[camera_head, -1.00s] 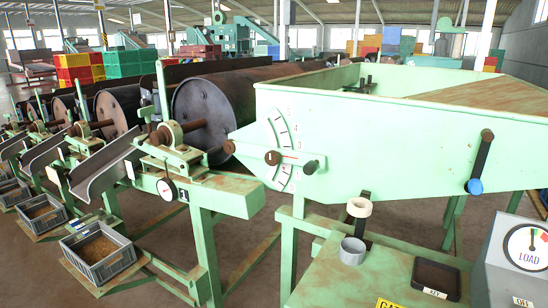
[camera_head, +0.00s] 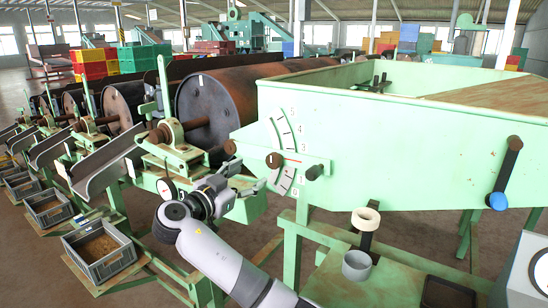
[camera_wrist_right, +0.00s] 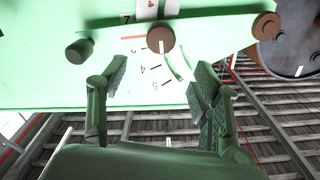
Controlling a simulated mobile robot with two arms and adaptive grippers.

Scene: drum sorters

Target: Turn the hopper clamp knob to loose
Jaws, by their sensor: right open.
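The pale green hopper (camera_head: 400,140) carries a curved numbered scale (camera_head: 285,150) on its side. A brown round hub (camera_head: 274,160) and a dark knob (camera_head: 313,172) sit on a bar across this scale. Which of these is the clamp knob is unclear; no loose mark is readable. My right gripper (camera_head: 252,178) is open and empty, below and left of the hub. In the right wrist view my gripper (camera_wrist_right: 160,75) has its fingers apart, with the hub (camera_wrist_right: 160,38) beyond the gap and the dark knob (camera_wrist_right: 78,50) outside the left finger.
A black lever with a blue end (camera_head: 497,201) hangs on the hopper's right side. A cream ring on a post (camera_head: 366,219) and a grey cup (camera_head: 357,265) stand below. A rusty drum (camera_head: 205,110) and a metal chute (camera_head: 105,170) lie left.

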